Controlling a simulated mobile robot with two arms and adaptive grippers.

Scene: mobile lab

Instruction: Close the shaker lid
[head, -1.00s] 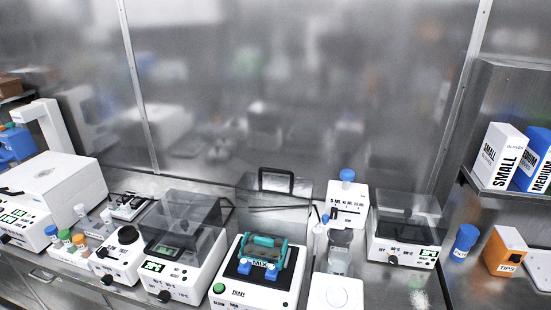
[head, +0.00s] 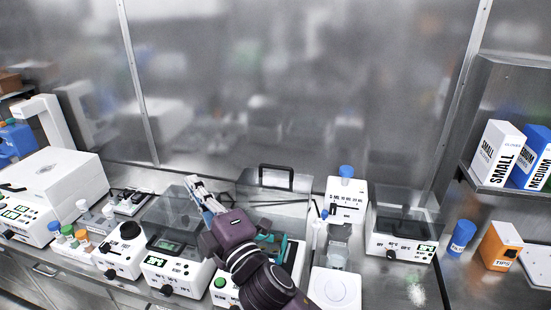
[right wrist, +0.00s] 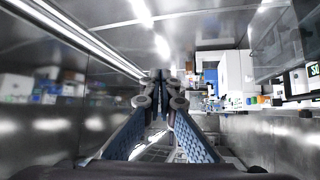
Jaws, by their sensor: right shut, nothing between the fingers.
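The shaker (head: 229,297) is a white box at the front centre with a green button. Its clear lid (head: 262,186) stands open and upright at the back, with a black handle (head: 276,170) on top. My right arm covers much of the shaker's top; part of the teal rack on it shows. My right gripper (head: 194,184) is shut and empty, raised to the left of the lid and apart from it. In the right wrist view its blue-padded fingers meet at the tips (right wrist: 160,88). My left gripper is not in view.
A white device with a clear cover (head: 170,275) stands just left of the shaker. A shelf with boxes (head: 497,152) is at far right.

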